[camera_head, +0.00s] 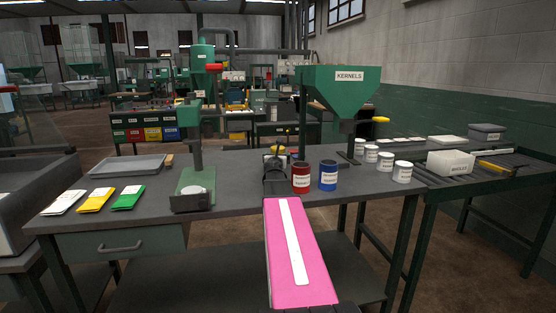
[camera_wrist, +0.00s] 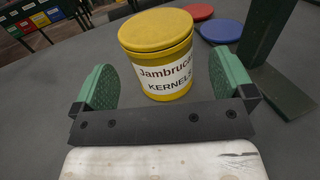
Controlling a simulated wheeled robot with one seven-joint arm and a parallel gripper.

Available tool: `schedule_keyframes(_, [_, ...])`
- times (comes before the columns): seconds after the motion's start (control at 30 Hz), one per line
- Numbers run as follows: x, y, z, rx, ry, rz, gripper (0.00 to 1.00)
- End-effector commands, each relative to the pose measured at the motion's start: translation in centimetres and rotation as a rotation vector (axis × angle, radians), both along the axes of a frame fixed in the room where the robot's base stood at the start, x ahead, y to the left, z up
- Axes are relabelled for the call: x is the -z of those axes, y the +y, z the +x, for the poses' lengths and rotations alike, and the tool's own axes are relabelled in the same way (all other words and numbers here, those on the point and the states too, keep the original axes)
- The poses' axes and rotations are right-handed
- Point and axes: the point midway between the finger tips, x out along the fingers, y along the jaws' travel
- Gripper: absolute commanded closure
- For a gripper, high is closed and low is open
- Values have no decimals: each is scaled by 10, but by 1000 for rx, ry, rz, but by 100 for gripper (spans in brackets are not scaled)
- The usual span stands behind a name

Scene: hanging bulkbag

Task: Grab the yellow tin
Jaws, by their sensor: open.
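The yellow tin (camera_wrist: 166,80) stands upright with its yellow lid on. Its white label reads "Jambruca KERNELS". In the head view only a small part of the yellow tin (camera_head: 279,150) shows, mostly hidden by my gripper (camera_head: 276,164). In the wrist view my gripper (camera_wrist: 165,75) is open, with one green finger pad on each side of the tin. The left pad appears close too.
A red tin (camera_head: 301,178) and a blue tin (camera_head: 328,175) stand right of my gripper. Red (camera_wrist: 198,12) and blue (camera_wrist: 222,31) discs lie beyond the yellow tin. A dark hopper stand (camera_wrist: 262,60) is to the right. A green press (camera_head: 195,165) stands left on the table.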

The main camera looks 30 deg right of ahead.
Motion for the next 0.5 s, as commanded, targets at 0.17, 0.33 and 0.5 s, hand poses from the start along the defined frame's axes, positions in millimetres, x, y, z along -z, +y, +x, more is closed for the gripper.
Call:
schedule_keyframes(0.17, [0, -15, 24, 0, 0, 0, 0])
schedule_keyframes(0.33, [0, -23, 37, -1, 0, 0, 0])
schedule_keyframes(0.5, [0, -23, 36, -1, 0, 0, 0])
